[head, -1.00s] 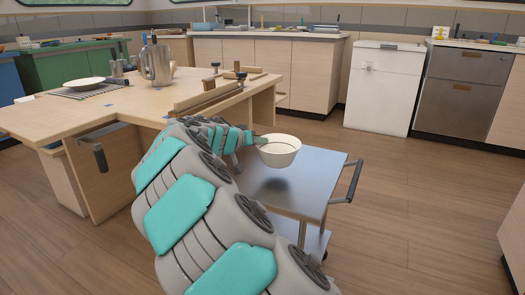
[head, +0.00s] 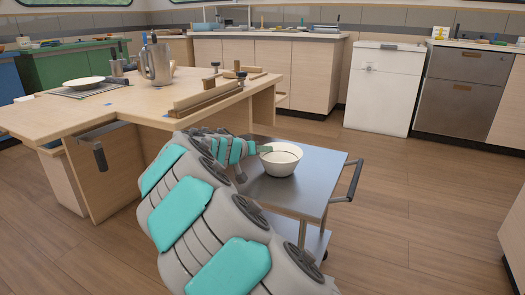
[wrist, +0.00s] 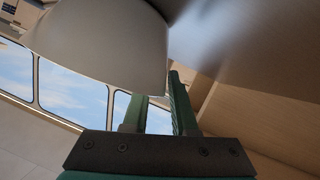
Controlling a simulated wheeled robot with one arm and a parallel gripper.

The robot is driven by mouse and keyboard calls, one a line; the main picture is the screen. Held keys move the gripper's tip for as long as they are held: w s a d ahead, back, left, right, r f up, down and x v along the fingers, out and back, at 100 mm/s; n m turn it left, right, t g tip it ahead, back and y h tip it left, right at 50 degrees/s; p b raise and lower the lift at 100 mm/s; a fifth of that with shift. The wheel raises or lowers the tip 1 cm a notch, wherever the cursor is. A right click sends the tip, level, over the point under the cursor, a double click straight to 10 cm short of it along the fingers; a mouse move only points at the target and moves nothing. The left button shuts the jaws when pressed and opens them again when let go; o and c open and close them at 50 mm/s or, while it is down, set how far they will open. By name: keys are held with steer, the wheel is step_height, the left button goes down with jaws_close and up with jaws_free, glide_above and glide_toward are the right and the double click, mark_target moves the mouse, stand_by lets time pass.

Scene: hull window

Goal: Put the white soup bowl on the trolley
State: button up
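The white soup bowl (head: 281,161) is upright on the grey metal trolley (head: 312,180), near its far left part. It appears to rest on the top. My gripper (head: 262,150) reaches in from the left at the bowl's rim. The contact itself is hidden.
A wooden table (head: 60,118) stands left of the trolley, with a metal jug (head: 156,62) and a plate (head: 83,83) on it. The trolley's handle (head: 347,182) is on its right. Floor to the right is clear. A white dishwasher (head: 383,88) stands behind.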

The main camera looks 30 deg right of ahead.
steer(key=shift+o, duration=0.4)
steer(key=shift+r, duration=0.2)
steer(key=v, duration=1.2)
